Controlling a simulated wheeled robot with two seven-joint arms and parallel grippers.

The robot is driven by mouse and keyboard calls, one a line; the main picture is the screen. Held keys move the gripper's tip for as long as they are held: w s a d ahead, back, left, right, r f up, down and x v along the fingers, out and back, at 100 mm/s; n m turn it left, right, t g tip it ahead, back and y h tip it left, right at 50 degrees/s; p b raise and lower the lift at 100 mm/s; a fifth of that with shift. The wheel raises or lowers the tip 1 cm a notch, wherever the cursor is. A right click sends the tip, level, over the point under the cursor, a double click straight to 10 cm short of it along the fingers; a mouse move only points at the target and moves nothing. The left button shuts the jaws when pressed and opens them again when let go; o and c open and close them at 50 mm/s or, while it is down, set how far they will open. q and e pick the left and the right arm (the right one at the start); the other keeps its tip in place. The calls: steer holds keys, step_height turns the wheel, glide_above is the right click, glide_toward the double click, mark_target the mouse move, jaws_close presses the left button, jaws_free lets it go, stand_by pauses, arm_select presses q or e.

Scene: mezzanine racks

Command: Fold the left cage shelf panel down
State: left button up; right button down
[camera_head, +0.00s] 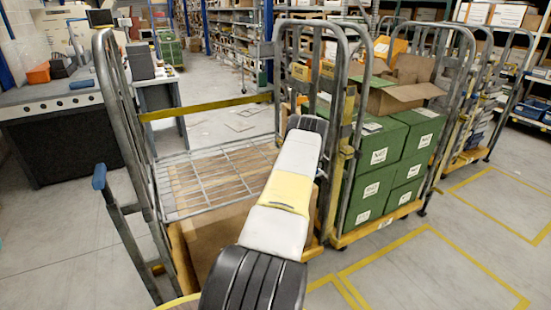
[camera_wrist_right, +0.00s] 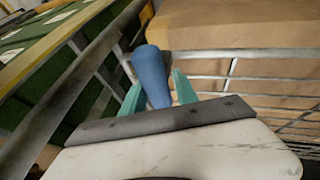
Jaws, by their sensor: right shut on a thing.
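The left cage (camera_head: 122,150) is a grey tube-framed roll cage on a yellow base at the left. Its wire-mesh shelf panel (camera_head: 190,172) spans the cage, looking roughly level, with a brown surface visible through and below it. My right arm crosses the cage's right side in the head view and hides part of the panel; its gripper cannot be made out there. In the right wrist view my right gripper (camera_wrist_right: 158,92) has its teal fingers shut around a blue handle (camera_wrist_right: 149,68), with mesh bars (camera_wrist_right: 265,100) beside it. My left gripper is out of view.
A second cage (camera_head: 428,190) with green boxes (camera_head: 383,150) and an open carton (camera_head: 400,92) stands close on the right. A dark-fronted counter (camera_head: 60,130) is behind at left. Another blue handle (camera_head: 99,177) sticks out at the left. Floor at front right is clear.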

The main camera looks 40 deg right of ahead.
steer(key=shift+s+d+f, duration=0.3)
steer(key=shift+s+f, duration=0.1)
steer(key=shift+s, duration=0.1)
steer(key=c, duration=1.4)
jaws_free()
steer(key=shift+o, duration=1.4)
steer(key=shift+d+f, duration=0.1)
steer(key=shift+f, duration=0.15)
steer(key=shift+w+r, duration=0.1)
steer(key=shift+w, duration=0.1)
steer(key=shift+a+r, duration=0.15)
steer(key=shift+a, duration=0.05)
steer(key=shift+a+r, duration=0.1)
steer(key=shift+r, duration=0.15)
steer(key=v, duration=0.7)
